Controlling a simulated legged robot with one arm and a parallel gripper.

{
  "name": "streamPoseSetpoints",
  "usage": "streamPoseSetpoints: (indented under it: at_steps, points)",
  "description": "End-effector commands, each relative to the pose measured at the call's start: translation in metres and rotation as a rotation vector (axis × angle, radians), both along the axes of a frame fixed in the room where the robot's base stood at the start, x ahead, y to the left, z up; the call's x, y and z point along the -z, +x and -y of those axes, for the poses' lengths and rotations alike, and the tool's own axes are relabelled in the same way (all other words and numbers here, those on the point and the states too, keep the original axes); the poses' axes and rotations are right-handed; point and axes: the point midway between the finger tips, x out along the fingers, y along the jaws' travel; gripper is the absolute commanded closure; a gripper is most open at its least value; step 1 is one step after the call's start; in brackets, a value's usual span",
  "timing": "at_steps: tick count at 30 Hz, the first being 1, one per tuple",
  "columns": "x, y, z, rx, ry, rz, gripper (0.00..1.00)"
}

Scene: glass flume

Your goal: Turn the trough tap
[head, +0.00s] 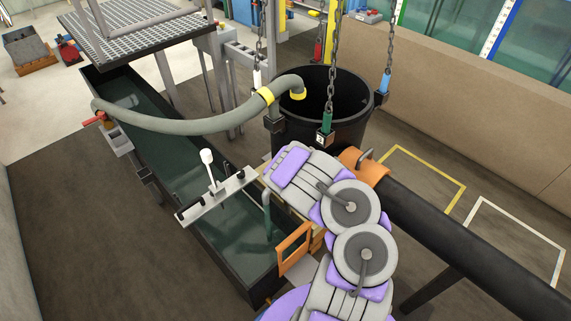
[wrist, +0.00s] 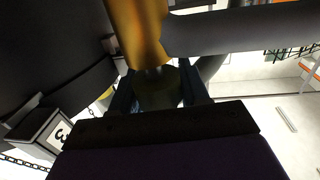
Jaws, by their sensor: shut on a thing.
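The long dark trough (head: 225,222) holds greenish water and runs down the left half of the head view. In the wrist view, my gripper (wrist: 158,92) is shut on a dark olive, rounded part, which seems to be the trough tap (wrist: 157,86). An orange fitting (wrist: 138,30) sits directly beyond it, with a grey pipe (wrist: 240,30) leading right. In the head view my purple and grey arm hides the gripper and the held part. The handle's turn angle cannot be made out.
A black tub (head: 345,98) hangs on chains beside my arm, with a grey hose (head: 190,122) running from the trough to it. A black pipe (head: 470,245) with an orange collar (head: 362,168) lies right of my arm. A white-knobbed lever (head: 208,160) stands on a crossbar over the trough.

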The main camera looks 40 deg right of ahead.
Motion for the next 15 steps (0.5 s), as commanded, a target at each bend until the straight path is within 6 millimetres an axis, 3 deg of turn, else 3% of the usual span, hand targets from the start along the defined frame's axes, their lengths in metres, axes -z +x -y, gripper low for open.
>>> streamPoseSetpoints:
  at_steps: [15]
  points:
    - [-0.0030,-0.0002,0.0000,-0.145,-0.003,0.010,0.85]
